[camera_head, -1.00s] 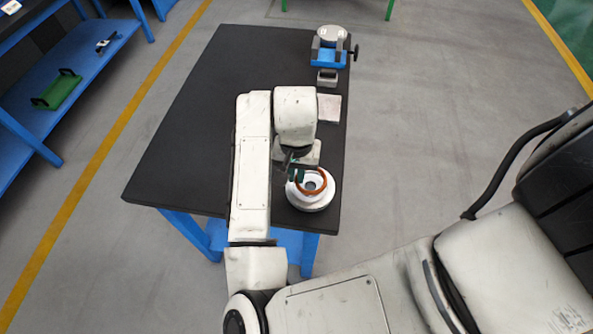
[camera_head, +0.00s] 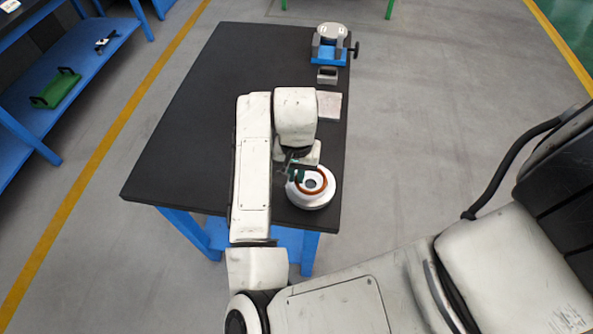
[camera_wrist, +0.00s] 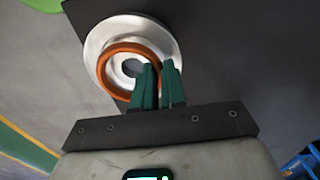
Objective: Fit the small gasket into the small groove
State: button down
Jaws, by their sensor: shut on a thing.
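The small gasket is an orange ring (camera_wrist: 108,58), held at its edge between the green fingertips of my gripper (camera_wrist: 158,82). In the head view the ring (camera_head: 323,184) shows over the flanged shell (camera_head: 312,200), a white round part near the table's front right corner. In the wrist view the shell (camera_wrist: 170,45) is a silvery disc with a stepped face and a dark central hole. The ring overlaps the hole's surround and lies off-centre toward the lower left there. Whether it touches the shell, and the groove itself, I cannot tell.
The dark table (camera_head: 185,140) is clear on its left. A flat pale block (camera_head: 329,105), a small grey open box (camera_head: 327,75) and a blue vise (camera_head: 328,52) holding a round part line the right edge. A blue shelf (camera_head: 95,62) stands at left.

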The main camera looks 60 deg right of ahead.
aim_at(296, 177)
jog(key=shift+f+b, duration=0.35)
jog(key=shift+f, duration=0.15)
jog(key=c, duration=1.1)
grip_release()
notch_tip(296, 177, up, 11)
jog(key=p, duration=0.1)
jog(key=shift+f, duration=0.1)
